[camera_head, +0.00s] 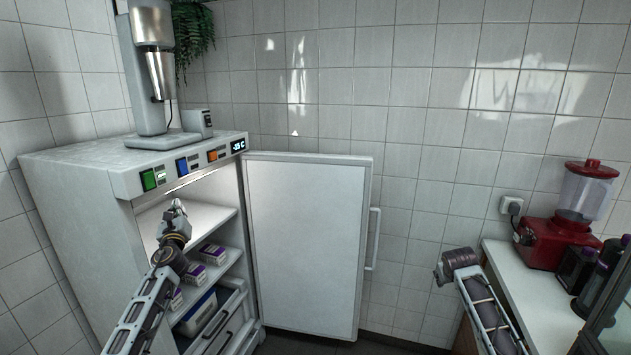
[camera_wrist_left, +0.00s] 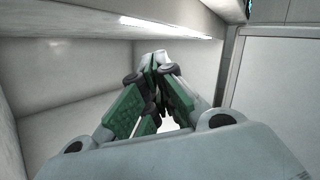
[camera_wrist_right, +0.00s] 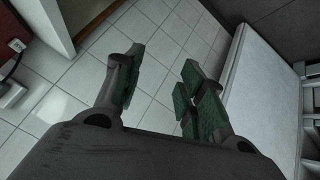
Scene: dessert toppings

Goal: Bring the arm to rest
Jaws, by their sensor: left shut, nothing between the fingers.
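My left gripper (camera_head: 178,210) is inside the open freezer (camera_head: 75,185), at its upper compartment. In the left wrist view my left gripper (camera_wrist_left: 157,75) is shut with its green-padded fingers together and nothing between them. My right arm comes in at the lower right of the head view, near the counter; its fingers are hidden there.
The freezer door (camera_head: 305,240) stands open right of my left arm. Purple-and-white boxes (camera_head: 213,254) and a blue-and-white container (camera_head: 195,315) sit on lower shelves. A milkshake mixer (camera_head: 150,70) stands on top. A red blender (camera_head: 560,240) is on the right counter (camera_head: 540,290).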

